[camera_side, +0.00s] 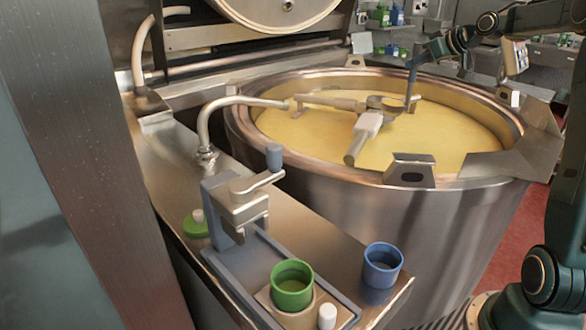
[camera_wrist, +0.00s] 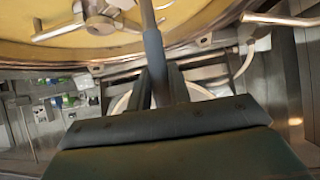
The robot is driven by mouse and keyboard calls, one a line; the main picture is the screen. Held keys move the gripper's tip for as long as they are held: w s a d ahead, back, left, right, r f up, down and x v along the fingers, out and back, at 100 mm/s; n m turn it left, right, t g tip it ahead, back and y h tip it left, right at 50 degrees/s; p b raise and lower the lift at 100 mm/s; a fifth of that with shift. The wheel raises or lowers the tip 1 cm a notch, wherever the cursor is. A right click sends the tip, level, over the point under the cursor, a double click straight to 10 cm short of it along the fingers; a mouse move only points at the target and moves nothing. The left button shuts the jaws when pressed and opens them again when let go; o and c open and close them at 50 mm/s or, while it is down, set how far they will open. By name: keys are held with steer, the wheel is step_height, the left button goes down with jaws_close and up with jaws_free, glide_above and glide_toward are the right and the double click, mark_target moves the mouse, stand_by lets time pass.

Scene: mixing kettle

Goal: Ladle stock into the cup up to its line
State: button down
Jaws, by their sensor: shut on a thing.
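The large steel kettle (camera_side: 330,190) is filled with yellow stock (camera_side: 300,135), and a metal stirrer (camera_side: 365,130) lies across its surface. My gripper (camera_side: 414,60) is over the far side of the kettle, shut on the upright handle of the ladle (camera_side: 411,88). The ladle's lower end is hidden in or behind the stock and stirrer. In the wrist view the ladle handle (camera_wrist: 153,50) runs up from between my fingers (camera_wrist: 160,88) towards the stock. A green cup (camera_side: 292,286) stands on a small platform on the side bench. A blue cup (camera_side: 382,266) stands to its right. No fill line can be made out.
A grey clamp-like fixture with a lever (camera_side: 238,195) stands on the bench (camera_side: 175,150) left of the cups. A curved steel pipe (camera_side: 208,125) reaches over the kettle rim. A green-based white knob (camera_side: 196,222) and a white peg (camera_side: 327,316) are nearby.

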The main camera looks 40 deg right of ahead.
steer(key=s+a, duration=0.4)
steer(key=a, duration=1.2)
steer(key=shift+s+a+n, duration=0.15)
steer(key=shift+s+n, duration=0.05)
steer(key=shift+n, duration=0.1)
steer(key=shift+f, duration=0.1)
